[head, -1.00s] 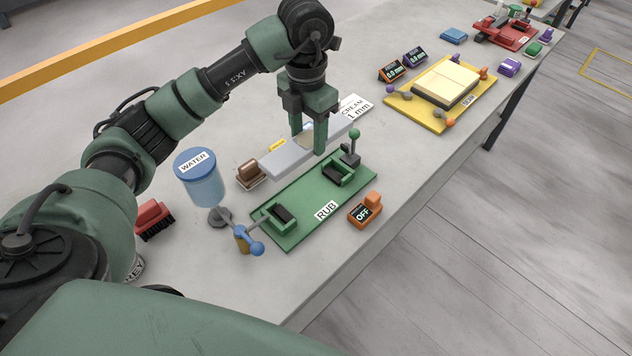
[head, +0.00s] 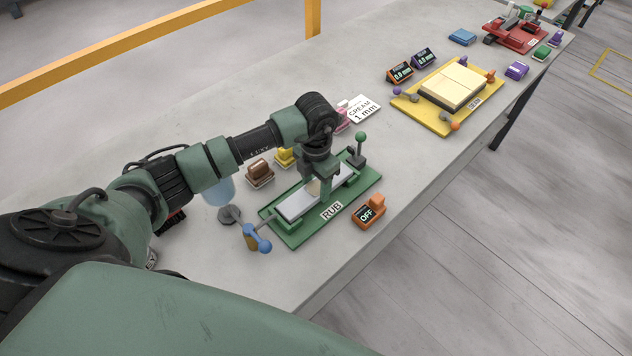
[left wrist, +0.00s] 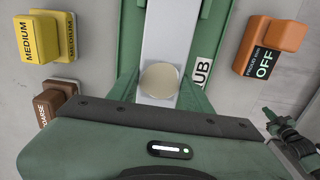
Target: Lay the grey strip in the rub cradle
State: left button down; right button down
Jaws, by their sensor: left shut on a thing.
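The grey strip (head: 295,205) is a long flat bar with a round cream patch (left wrist: 160,80) on its top, seen in the left wrist view. My left gripper (head: 326,192) is shut on the strip near its middle, one finger on each long side. The strip lies lengthwise along the green rub cradle (head: 300,236), over its end blocks. I cannot tell whether it rests on them or is slightly above. The cradle's far end has a green-knobbed post (head: 360,145); a blue-handled lever (head: 262,245) is at its near end. My right gripper is not in view.
An orange switch marked OFF (head: 369,212) stands right of the cradle. Brown (head: 259,172) and yellow (head: 284,157) blocks stand behind it. The blue water container (head: 219,192) is partly hidden by my arm.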

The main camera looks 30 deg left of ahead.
aim_at(316, 188)
pick_arm(q)
jog(key=shift+f, duration=0.15)
jog(key=c, duration=0.6)
grip_release()
jog(key=shift+c, duration=0.2)
jog(key=shift+r, duration=0.2)
jog(key=shift+r, duration=0.15)
notch_tip(316, 188, up, 12)
jog(key=b, duration=0.3)
jog(key=shift+b, duration=0.35)
